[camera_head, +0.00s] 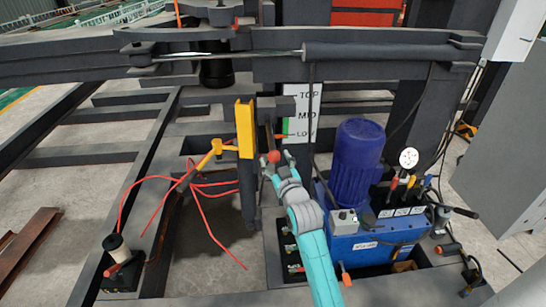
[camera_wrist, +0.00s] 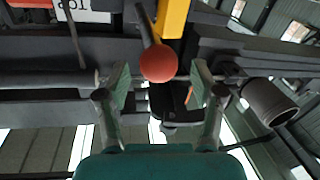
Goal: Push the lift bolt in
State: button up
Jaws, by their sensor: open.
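A red ball knob (camera_head: 273,156) sits at the end of a dark handle beside the yellow upright (camera_head: 245,128); this looks like the lift bolt's handle. In the wrist view the red ball (camera_wrist: 158,64) and its dark rod (camera_wrist: 145,25) show at the upper middle, in front of the yellow upright (camera_wrist: 172,18). My gripper (camera_head: 277,166) is open at the knob. In the wrist view the fingers of my gripper (camera_wrist: 159,87) stand apart to either side, with the ball in line with the gap. Contact cannot be told. The bolt's body is mostly hidden.
A blue pump unit (camera_head: 352,165) with levers and a gauge stands right of my arm. A white TOP/MID/LOW sign (camera_head: 305,113) is behind the handle. Orange cables (camera_head: 190,185) lie at left. A dark cylinder (camera_wrist: 268,100) is at right in the wrist view.

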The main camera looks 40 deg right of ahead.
jog(key=shift+x, duration=1.25)
jog(key=shift+d, duration=0.1)
grip_shut()
